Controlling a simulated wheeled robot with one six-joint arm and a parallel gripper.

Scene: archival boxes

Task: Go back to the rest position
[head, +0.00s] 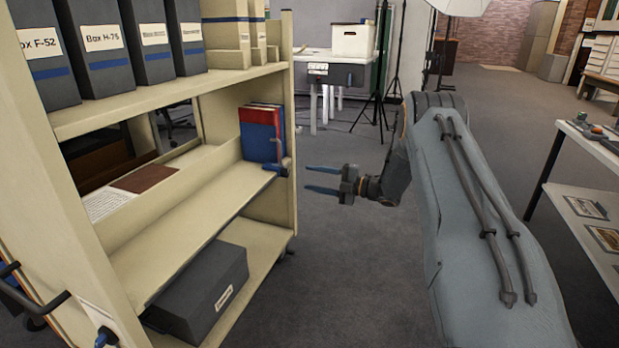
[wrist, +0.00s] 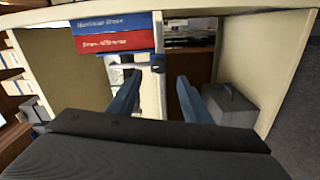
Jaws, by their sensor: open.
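My gripper (head: 322,180) is at the middle of the head view, to the right of the cream shelf cart (head: 100,225). Its two blue fingers are apart with nothing between them, and they point left toward the cart. It also shows in the wrist view (wrist: 157,95), with the fingers spread and empty. A red book (head: 258,137) and a blue book (head: 279,120) stand together at the right end of the cart's middle shelf, apart from the fingers. In the wrist view the blue book (wrist: 113,23) and the red book (wrist: 115,42) show their spines.
Grey labelled boxes (head: 100,45) stand on the top shelf. A dark grey box (head: 205,290) lies on the bottom shelf. A table (head: 590,150) with pictures is at the right. A white box (head: 352,40) sits on a desk behind. Grey floor (head: 340,270) is clear before the cart.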

